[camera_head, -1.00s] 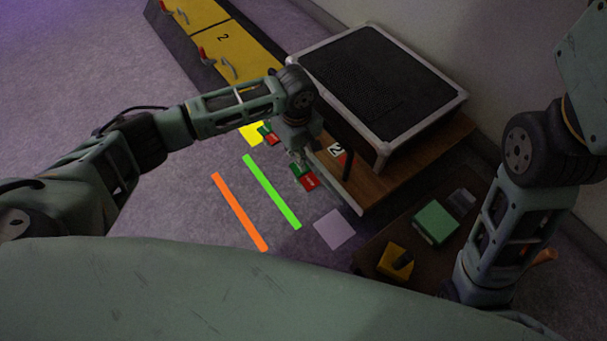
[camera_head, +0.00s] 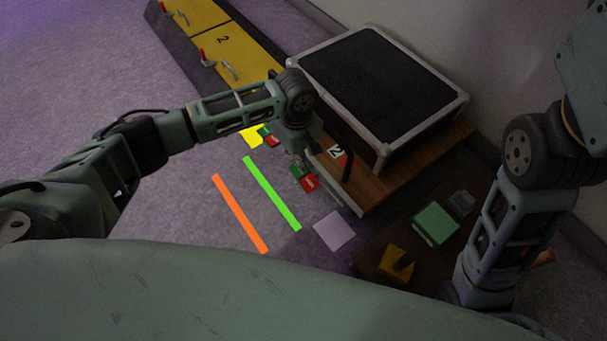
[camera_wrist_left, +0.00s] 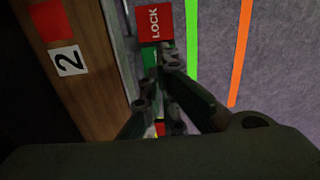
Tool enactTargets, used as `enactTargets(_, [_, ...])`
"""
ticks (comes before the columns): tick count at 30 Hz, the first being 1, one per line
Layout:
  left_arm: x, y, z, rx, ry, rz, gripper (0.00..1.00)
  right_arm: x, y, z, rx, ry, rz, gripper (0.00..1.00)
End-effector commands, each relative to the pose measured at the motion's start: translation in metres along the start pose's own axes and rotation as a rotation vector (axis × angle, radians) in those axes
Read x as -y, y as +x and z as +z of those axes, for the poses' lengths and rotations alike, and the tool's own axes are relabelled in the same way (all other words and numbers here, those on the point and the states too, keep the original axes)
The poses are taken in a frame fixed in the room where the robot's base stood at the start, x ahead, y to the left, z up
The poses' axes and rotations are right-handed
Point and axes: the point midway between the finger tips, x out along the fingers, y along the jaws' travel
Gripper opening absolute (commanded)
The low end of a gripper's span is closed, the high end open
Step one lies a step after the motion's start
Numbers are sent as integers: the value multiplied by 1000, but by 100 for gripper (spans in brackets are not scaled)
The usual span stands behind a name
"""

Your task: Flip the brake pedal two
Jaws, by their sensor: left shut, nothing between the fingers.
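Brake pedal two shows in the head view as a small red and green block (camera_head: 308,184) at the near edge of the wooden platform, below the white "2" label (camera_head: 336,151). In the left wrist view its red face reads LOCK (camera_wrist_left: 154,24), with a green part (camera_wrist_left: 149,58) beside it. My left gripper (camera_head: 298,162) points down at the pedal's green end; it also shows in the left wrist view (camera_wrist_left: 165,63), shut and empty, with its tips over or against the green part. I cannot tell whether they touch. My right arm is at the right; its gripper is out of view.
A black-topped case (camera_head: 375,85) stands on the wooden platform (camera_head: 388,190). Another red and green block (camera_head: 268,138) lies farther back by a yellow patch. Green (camera_head: 272,193) and orange (camera_head: 240,213) floor strips lie left. A green box (camera_head: 435,224) and yellow block (camera_head: 396,262) sit nearer.

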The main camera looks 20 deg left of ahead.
Motion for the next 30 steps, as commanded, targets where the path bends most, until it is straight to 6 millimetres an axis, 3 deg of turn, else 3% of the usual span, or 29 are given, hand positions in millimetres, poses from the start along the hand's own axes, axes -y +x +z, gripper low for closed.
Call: enactTargets(30, [0,8,0,0,0,0,0,0,-1,1,3,-1,0,40])
